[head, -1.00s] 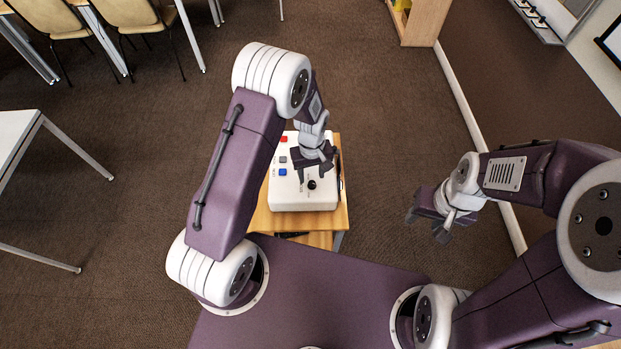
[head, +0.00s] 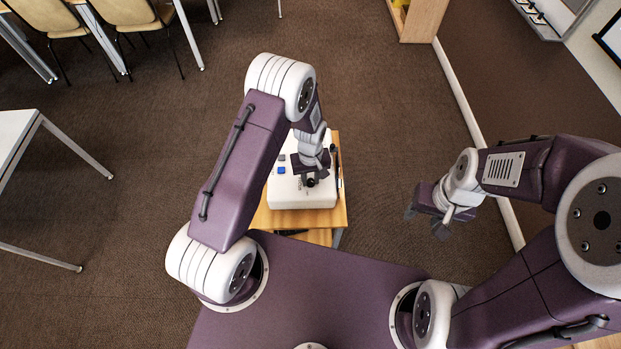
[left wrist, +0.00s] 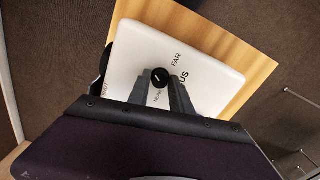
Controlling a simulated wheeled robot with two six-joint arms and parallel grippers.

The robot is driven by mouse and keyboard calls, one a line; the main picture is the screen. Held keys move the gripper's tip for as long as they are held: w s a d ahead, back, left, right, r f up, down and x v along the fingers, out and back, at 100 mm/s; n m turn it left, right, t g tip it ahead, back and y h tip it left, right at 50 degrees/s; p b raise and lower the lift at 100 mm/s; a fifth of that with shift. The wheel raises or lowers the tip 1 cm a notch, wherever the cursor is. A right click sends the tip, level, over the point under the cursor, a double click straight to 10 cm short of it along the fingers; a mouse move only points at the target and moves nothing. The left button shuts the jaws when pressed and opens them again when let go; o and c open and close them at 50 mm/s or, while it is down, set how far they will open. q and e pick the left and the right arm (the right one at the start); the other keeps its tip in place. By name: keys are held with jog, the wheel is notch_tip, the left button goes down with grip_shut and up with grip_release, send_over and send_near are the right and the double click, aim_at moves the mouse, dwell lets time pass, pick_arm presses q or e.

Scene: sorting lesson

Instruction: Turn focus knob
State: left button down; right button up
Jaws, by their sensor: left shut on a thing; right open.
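The focus knob (left wrist: 160,77) is a small round black knob with a light mark, on top of a white box (head: 289,196). In the left wrist view the white box (left wrist: 205,60) carries the printed words FAR and partly covered lettering around the knob. My left gripper (head: 310,181) is over the front part of the box and shut on the knob. In the left wrist view its two grey fingers (left wrist: 165,88) reach the knob from either side. My right gripper (head: 427,222) is open and empty, in the air to the right of the box.
The box stands on a small wooden table (head: 262,220). Blue and grey buttons (head: 281,170) sit on its left part. A dark lever or handle is at its right edge, partly hidden. A white table (head: 14,135) stands at the left.

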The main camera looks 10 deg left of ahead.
aim_at(311, 181)
pick_arm(q)
jog(key=c, duration=1.2)
grip_release()
jog(key=shift+o, duration=0.2)
notch_tip(311, 181, up, 9)
jog(key=b, duration=0.1)
jog(key=shift+b, duration=0.4)
